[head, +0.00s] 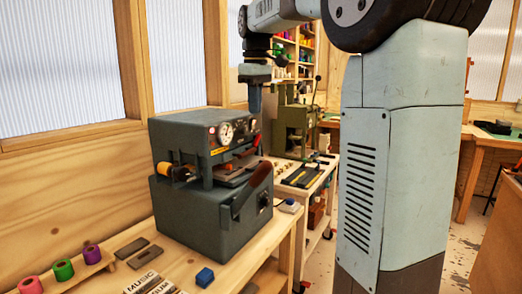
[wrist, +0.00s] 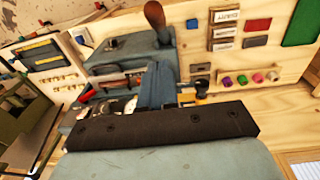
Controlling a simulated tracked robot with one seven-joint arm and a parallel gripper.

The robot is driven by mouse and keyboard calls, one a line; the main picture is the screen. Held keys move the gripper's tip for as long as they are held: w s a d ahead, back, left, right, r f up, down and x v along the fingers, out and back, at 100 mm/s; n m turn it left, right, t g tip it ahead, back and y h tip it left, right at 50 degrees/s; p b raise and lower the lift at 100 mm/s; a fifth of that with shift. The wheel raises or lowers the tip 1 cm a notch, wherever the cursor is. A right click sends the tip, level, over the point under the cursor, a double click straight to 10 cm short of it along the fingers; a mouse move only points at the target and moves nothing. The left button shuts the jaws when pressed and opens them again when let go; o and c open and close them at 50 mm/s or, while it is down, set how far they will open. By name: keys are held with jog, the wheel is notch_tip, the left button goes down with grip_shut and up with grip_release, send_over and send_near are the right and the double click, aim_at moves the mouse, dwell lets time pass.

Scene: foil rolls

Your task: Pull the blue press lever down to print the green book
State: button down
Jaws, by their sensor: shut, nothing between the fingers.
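The blue-grey press (head: 185,215) stands on the wooden bench in the head view, with gauges on top and an orange foil roll (head: 165,169) at its side. Its lever has a red-brown handle (head: 252,190), slanting up to the right at the press's front. In the wrist view the handle (wrist: 155,14) shows beyond my fingers. My gripper (head: 255,112) is shut and empty, pointing down above the press's rear right, higher than the handle and apart from it. Its fingers also show in the wrist view (wrist: 160,68). A flat green thing (wrist: 300,22) lies at upper right there; I cannot tell if it is the book.
An olive-green press (head: 292,125) stands behind on a trolley. Coloured foil rolls (head: 64,269), lettered plates (head: 145,282) and a small blue block (head: 204,277) lie on the bench. The wall and windows are close behind the press. Free air surrounds the lever's front.

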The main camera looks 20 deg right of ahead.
jog(key=shift+w, duration=0.1)
dwell(0.3)
jog(key=f, duration=0.8)
jog(key=d+f, duration=0.1)
jog(key=f, duration=0.2)
jog(key=shift+f, duration=0.4)
jog(key=shift+s+d+f, duration=0.2)
jog(key=shift+d+f, duration=0.05)
jog(key=shift+f, duration=0.3)
jog(key=shift+s+d+f, duration=0.1)
jog(key=shift+f, duration=0.1)
jog(key=shift+s, duration=0.1)
